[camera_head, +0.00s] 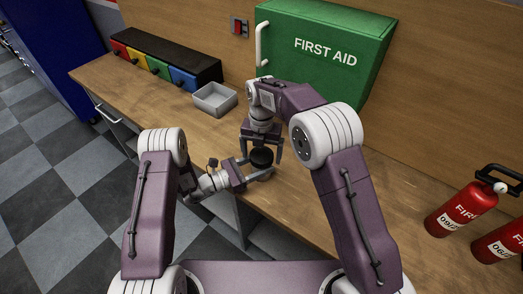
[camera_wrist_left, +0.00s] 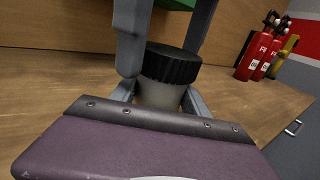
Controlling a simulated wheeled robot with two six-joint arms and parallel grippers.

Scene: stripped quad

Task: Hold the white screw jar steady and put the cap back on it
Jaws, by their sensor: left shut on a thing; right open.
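The white screw jar (camera_wrist_left: 158,96) stands upright on the wooden worktop, and its pale body shows below the cap in the left wrist view. The black ribbed cap (camera_wrist_left: 171,65) sits on top of the jar; I cannot tell whether it is threaded. In the head view the cap (camera_head: 262,157) hides most of the jar. My left gripper (camera_head: 258,171) is shut on the jar body, low down, from the left. My right gripper (camera_head: 261,148) points down from above, open, with one finger on each side of the cap.
A grey open tray (camera_head: 214,98) and a drawer unit with coloured fronts (camera_head: 160,62) stand behind to the left. A green first aid cabinet (camera_head: 322,58) is behind the grippers. Fire extinguishers (camera_head: 462,208) are at the right. The worktop between is bare.

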